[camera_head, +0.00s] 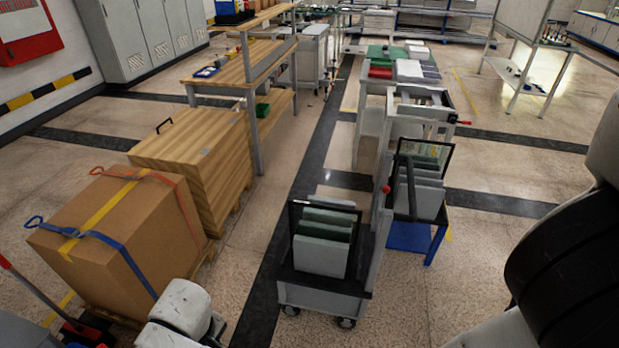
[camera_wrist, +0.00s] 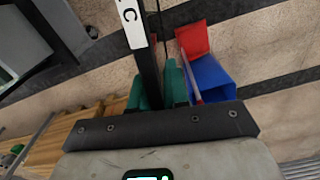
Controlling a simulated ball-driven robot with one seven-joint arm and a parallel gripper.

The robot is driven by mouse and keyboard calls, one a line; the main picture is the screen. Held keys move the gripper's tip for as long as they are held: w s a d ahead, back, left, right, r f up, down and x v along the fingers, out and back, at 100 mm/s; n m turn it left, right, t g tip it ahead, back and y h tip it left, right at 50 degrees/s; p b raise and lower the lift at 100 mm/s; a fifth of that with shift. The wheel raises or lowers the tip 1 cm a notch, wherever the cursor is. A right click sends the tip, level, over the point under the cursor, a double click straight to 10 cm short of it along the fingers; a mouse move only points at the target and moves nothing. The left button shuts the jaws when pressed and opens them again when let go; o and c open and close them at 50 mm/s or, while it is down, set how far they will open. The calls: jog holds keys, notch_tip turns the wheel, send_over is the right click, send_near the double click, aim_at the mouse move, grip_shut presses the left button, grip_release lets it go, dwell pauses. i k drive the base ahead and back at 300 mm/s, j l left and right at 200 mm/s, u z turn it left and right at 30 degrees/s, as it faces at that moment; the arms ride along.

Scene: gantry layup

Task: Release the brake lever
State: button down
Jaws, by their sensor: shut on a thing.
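In the wrist view my gripper (camera_wrist: 158,88) has teal fingers, one on each side of a dark upright bar (camera_wrist: 145,70), and it is shut on that bar. The bar carries a white label with the letter C. I cannot tell whether this bar is the brake lever. In the head view a grey cart (camera_head: 318,298) with a dark deck stands at lower centre. A red knob (camera_head: 386,189) sits on its upright post, and another red-tipped handle (camera_head: 464,122) is on the frame behind. My gripper cannot be made out in the head view.
A strapped cardboard box (camera_head: 120,230) and a wooden crate (camera_head: 200,150) stand left. A wooden workbench (camera_head: 240,72) is behind them. A blue stand (camera_head: 408,237) is beside the cart. A red part (camera_wrist: 194,38) and a blue part (camera_wrist: 210,78) show in the wrist view.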

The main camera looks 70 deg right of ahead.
aim_at(386, 188)
jog(key=i+z, duration=0.4)
jog(key=i, duration=0.55)
jog(key=i+l+z, duration=0.1)
jog(key=i+z, duration=0.6)
jog(key=i, duration=0.25)
